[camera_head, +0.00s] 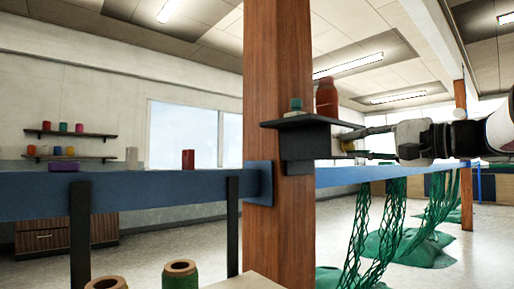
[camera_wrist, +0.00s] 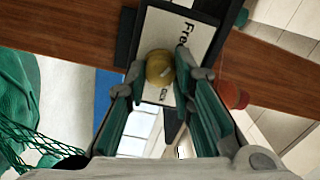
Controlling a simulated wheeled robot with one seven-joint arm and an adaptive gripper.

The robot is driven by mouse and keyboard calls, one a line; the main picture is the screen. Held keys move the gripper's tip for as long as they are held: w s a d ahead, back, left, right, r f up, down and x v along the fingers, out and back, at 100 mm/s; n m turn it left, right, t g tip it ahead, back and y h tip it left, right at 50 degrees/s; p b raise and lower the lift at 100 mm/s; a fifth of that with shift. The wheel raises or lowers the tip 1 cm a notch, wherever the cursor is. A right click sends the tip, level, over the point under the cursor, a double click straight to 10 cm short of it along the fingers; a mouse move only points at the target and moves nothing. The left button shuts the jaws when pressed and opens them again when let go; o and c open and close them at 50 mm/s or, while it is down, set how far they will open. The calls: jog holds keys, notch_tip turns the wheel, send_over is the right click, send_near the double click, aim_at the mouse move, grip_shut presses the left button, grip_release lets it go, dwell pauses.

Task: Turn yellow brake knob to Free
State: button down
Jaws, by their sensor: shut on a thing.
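The yellow brake knob (camera_wrist: 159,68) is round and sits on a white label plate (camera_wrist: 160,28) in a dark frame. The word "Free" reads sideways on the plate, up and right of the knob in the wrist view. Smaller lettering beside the knob is partly hidden. My gripper (camera_wrist: 159,80) has its fingertips on either side of the knob and is shut on it. In the head view my gripper (camera_head: 352,141) reaches from the right to the dark bracket on the post.
A wooden post (camera_head: 277,110) carries a dark shelf (camera_head: 300,122) with a red bottle (camera_head: 327,97) and a green item just above my gripper. A blue rail (camera_head: 150,194) runs across. Green nets (camera_head: 395,225) hang below right. Green and brown spools stand at the front left.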

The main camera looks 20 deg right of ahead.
jog(key=c, duration=1.4)
grip_release()
jog(key=shift+o, duration=0.2)
jog(key=shift+s, duration=0.1)
jog(key=v, duration=1.1)
jog(key=shift+s, duration=0.35)
jog(key=shift+f, duration=0.1)
